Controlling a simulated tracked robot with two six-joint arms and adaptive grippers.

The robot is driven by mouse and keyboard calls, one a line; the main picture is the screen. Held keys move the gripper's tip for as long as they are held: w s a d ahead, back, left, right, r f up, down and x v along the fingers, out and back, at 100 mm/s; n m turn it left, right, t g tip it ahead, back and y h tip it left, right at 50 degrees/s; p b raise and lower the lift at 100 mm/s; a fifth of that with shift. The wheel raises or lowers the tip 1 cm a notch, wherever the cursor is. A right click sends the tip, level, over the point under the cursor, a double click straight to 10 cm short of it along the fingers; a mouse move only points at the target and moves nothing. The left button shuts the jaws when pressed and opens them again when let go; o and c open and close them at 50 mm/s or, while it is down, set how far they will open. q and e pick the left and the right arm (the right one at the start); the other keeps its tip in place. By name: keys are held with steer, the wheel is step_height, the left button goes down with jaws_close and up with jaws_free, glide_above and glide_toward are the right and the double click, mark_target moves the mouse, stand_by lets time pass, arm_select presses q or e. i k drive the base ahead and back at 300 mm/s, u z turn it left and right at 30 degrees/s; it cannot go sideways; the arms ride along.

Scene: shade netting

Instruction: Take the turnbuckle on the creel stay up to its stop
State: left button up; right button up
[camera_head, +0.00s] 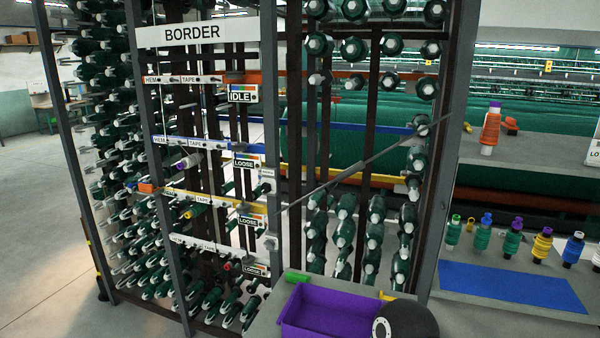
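The creel stay (320,187) is a thin grey diagonal rod across the front of the creel. It rises from the middle post on the left to the right-hand post.
The creel (283,130) holds many green bobbins, with IDLE and LOOSE signs (243,94). A purple tray (330,312) stands below the stay. At right are an orange-wound bobbin (490,130), several coloured spools (482,234) and a blue mat (510,286). Floor at left is clear.

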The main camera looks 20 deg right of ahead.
mark_target(356, 168)
steer(key=z, duration=1.2)
steer(key=i, duration=0.1)
steer(key=u, duration=2)
steer(key=k, duration=0.7)
steer(key=z, duration=0.85)
steer(key=i, duration=1)
steer(key=z, duration=0.1)
